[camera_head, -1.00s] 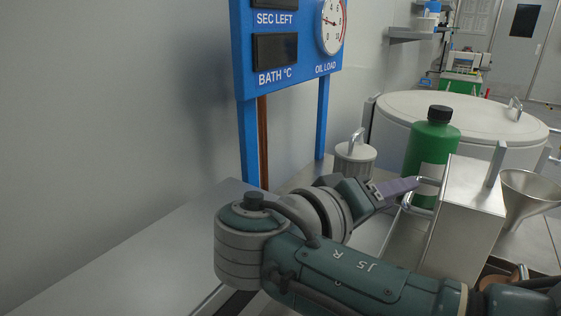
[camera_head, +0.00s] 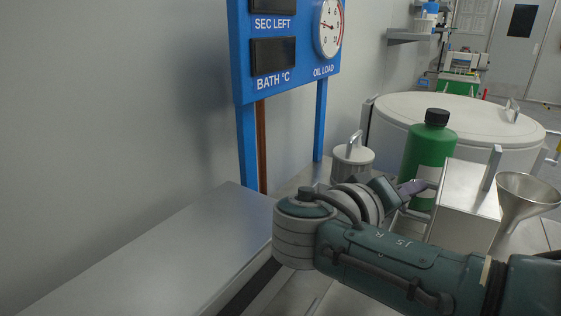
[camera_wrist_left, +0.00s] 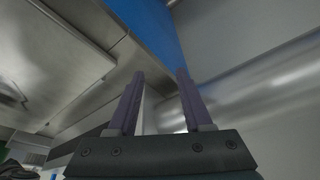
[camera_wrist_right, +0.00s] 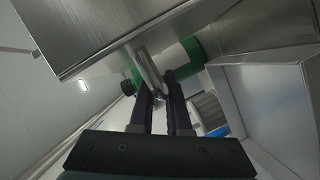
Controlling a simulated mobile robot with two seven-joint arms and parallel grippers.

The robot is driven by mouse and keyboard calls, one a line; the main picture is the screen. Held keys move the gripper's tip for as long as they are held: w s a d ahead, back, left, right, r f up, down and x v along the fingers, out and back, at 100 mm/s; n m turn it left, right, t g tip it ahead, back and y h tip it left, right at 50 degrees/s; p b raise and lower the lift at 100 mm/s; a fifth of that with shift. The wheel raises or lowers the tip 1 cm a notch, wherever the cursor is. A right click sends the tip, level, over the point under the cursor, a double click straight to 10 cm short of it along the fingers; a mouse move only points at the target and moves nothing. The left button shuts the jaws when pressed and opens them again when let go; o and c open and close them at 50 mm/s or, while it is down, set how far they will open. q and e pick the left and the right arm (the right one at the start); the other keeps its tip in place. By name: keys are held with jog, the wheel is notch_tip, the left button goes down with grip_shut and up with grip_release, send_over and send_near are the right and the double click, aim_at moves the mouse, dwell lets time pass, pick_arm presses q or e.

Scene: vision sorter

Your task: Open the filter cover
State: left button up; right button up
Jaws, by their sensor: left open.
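A brushed-steel box-shaped housing (camera_head: 468,200) with bar handles stands at the right in the head view; I take it for the filter housing, but cannot tell where its cover begins. My right gripper (camera_head: 411,188) is at the bar handle (camera_head: 428,185) on its left side. In the right wrist view the handle (camera_wrist_right: 148,68) runs down between the close-set fingers of my right gripper (camera_wrist_right: 158,80), which look shut on it. My left gripper (camera_wrist_left: 160,76) shows only in the left wrist view, open and empty, with metal surfaces beyond it.
A green bottle (camera_head: 428,148) stands just behind the handle, with a grey lidded canister (camera_head: 352,160) to its left. A metal funnel (camera_head: 527,190) is right of the housing. A large round-lidded vat (camera_head: 470,108) is behind. A blue gauge panel (camera_head: 243,70) rises at the left.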

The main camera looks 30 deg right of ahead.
grip_shut()
dwell(0.5)
dwell(0.4)
jog(key=s+r+p, duration=0.1)
jog(key=s+d+p, duration=0.1)
jog(key=p, duration=0.1)
jog(key=shift+r+m, duration=0.4)
jog(key=o, duration=0.6)
grip_release()
